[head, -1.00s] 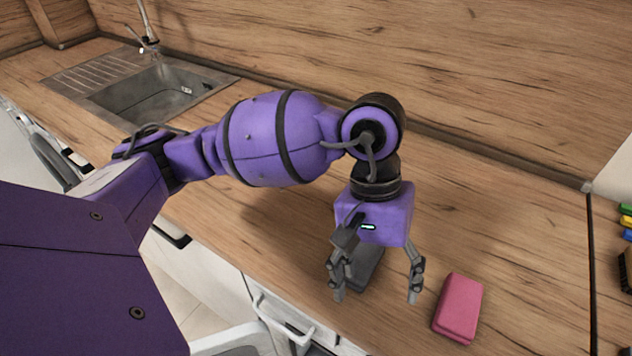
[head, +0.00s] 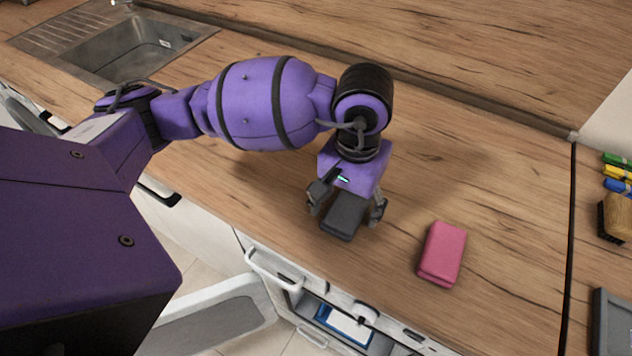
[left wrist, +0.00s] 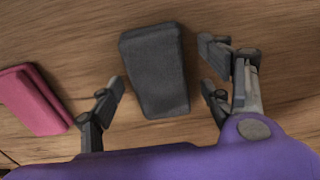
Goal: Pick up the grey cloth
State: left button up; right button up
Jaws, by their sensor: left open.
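The grey cloth (head: 344,216) is a dark, folded block lying on the wooden worktop near its front edge. My left gripper (head: 346,206) is above it, pointing down, with one finger on each side of the cloth in the head view. In the left wrist view the cloth (left wrist: 154,70) lies between and beyond the open fingertips (left wrist: 162,82), with a gap on both sides. The gripper is open and holds nothing. The gripper body hides the far part of the cloth in the head view. My right gripper is not in view.
A pink folded cloth or sponge (head: 442,254) lies right of the gripper; it also shows in the left wrist view (left wrist: 34,100). An open drawer (head: 345,318) is below the front edge. A sink (head: 135,48) is back left. A brush (head: 616,216) stands at far right.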

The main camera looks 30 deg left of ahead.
pick_arm(q)
jog(key=shift+r, duration=0.1)
jog(key=shift+c, duration=0.4)
jog(key=shift+w, duration=0.1)
jog(key=c, duration=1.1)
jog(key=shift+c, duration=0.2)
jog(key=shift+r, duration=0.2)
